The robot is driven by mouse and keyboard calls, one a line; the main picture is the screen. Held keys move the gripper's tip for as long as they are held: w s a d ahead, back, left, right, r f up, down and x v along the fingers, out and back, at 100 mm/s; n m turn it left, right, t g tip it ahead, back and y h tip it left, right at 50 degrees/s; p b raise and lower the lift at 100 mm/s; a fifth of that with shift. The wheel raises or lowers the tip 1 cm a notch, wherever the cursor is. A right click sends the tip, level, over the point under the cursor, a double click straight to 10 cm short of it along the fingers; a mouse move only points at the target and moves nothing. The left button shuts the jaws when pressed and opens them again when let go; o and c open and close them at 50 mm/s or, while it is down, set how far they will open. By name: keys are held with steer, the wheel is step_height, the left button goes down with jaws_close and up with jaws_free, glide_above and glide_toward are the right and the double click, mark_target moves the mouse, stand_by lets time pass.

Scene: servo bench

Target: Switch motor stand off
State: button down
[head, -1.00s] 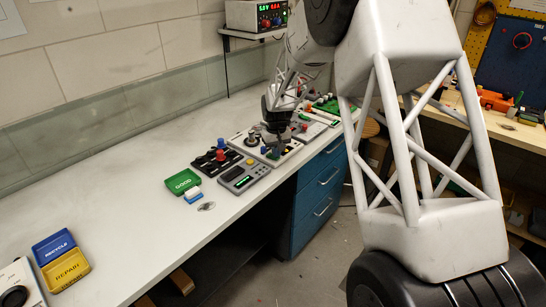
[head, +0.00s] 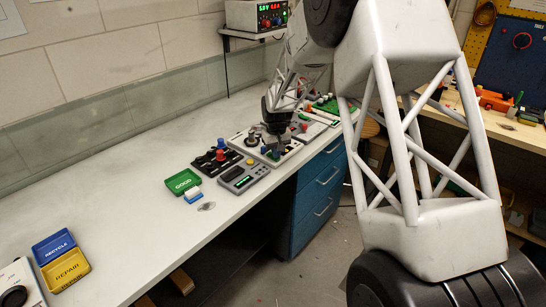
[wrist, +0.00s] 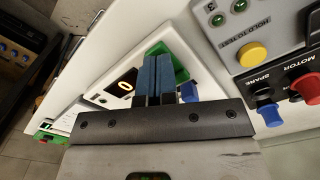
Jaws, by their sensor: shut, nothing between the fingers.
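My gripper (wrist: 160,62) is shut and empty, its two blue finger pads together in the wrist view. In the head view my gripper (head: 275,138) is low over a light panel (head: 240,140) with coloured knobs. In the wrist view the fingers are in front of a white unit (wrist: 192,62) with a black part marked "0" (wrist: 122,88) and a green area (wrist: 178,62); they hide part of it. A blue knob (wrist: 188,92) shows just right of the fingers. At the right, a dark panel has a red knob (wrist: 306,88) labelled MOTOR and a blue knob (wrist: 267,111) labelled SPARE.
A grey device (head: 243,177) with a yellow button (wrist: 253,54) stands beside the dark knob panel (head: 207,165). A green GOOD tray (head: 182,181) and blue and yellow trays (head: 66,270) lie nearer. A power supply (head: 256,16) is on a shelf.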

steer(key=shift+r, duration=3.3)
steer(key=shift+r, duration=0.1)
steer(key=s+d+r+m, duration=0.1)
steer(key=s+d+r, duration=0.1)
steer(key=s+r, duration=0.45)
steer(key=s+d+r+t, duration=0.15)
steer(key=s+r, duration=0.25)
steer(key=s, duration=0.6)
steer(key=s+d+r+m, duration=0.1)
steer(key=s+d+r, duration=0.3)
steer(key=s, duration=0.5)
steer(key=s+d+m+t, duration=0.1)
steer(key=s+d, duration=0.1)
steer(key=s, duration=2.5)
steer(key=shift+d, duration=0.2)
